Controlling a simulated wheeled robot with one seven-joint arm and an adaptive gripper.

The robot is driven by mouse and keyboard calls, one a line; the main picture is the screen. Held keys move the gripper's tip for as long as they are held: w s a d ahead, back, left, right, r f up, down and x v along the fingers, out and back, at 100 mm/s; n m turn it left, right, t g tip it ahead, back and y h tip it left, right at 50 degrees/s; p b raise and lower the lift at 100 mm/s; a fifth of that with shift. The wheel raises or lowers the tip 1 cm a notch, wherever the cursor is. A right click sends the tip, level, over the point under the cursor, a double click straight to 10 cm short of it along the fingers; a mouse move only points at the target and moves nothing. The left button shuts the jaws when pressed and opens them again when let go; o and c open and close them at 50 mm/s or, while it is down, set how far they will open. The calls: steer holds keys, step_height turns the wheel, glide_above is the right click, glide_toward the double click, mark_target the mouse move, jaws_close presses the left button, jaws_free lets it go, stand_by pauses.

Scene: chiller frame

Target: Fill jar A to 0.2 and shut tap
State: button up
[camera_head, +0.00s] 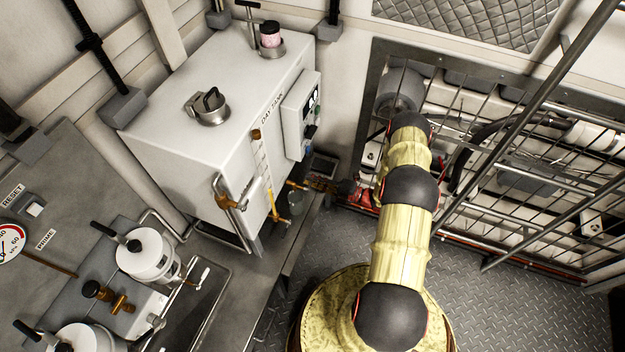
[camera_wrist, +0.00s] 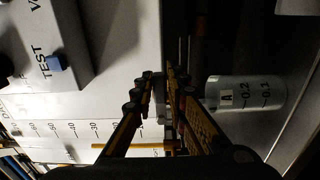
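Jar A (camera_wrist: 245,92) is a clear grey cylinder with an "A" label and marks 0.1 and 0.2. In the wrist view it lies to the right of my fingers, apart from them. I cannot make out a liquid level in it. In the head view the jar (camera_head: 296,203) is small, below a brass tap (camera_head: 297,185) on the white day tank (camera_head: 205,125). My gripper (camera_wrist: 163,76) has a narrow gap between its fingertips, and I see nothing held there. In the head view it is near the tap, partly lost in shadow. The tap's handle position is unclear.
A sight gauge (camera_head: 262,165) runs down the tank's front, with a control box (camera_head: 300,115) beside it. A metal cage (camera_head: 500,150) stands to the right of my arm. A bench with valves and pots (camera_head: 150,255) is at the lower left. Open floor (camera_head: 500,305) lies lower right.

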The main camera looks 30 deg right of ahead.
mark_target(311, 182)
jaws_close()
stand_by(0.3)
steer(key=r+n, duration=0.1)
steer(key=n, duration=0.1)
steer(key=r+n, duration=0.1)
steer(key=n, duration=0.1)
steer(key=shift+s+a+n+b, duration=0.1)
steer(key=shift+a+n+b, duration=0.05)
steer(key=shift+n+b, duration=0.15)
steer(key=n, duration=0.2)
steer(key=shift+s+a+r+n, duration=0.15)
steer(key=shift+a+r+n, duration=0.15)
steer(key=shift+r, duration=0.1)
steer(key=shift+s+a+r+n, duration=0.2)
steer(key=shift+r+n, duration=0.05)
steer(key=shift+n, duration=0.6)
steer(key=shift+s+a+r+n, duration=0.15)
steer(key=shift+r+n, duration=0.1)
steer(key=shift+n, duration=0.6)
steer(key=shift+o, duration=2.1)
jaws_free()
steer(key=shift+o, duration=0.3)
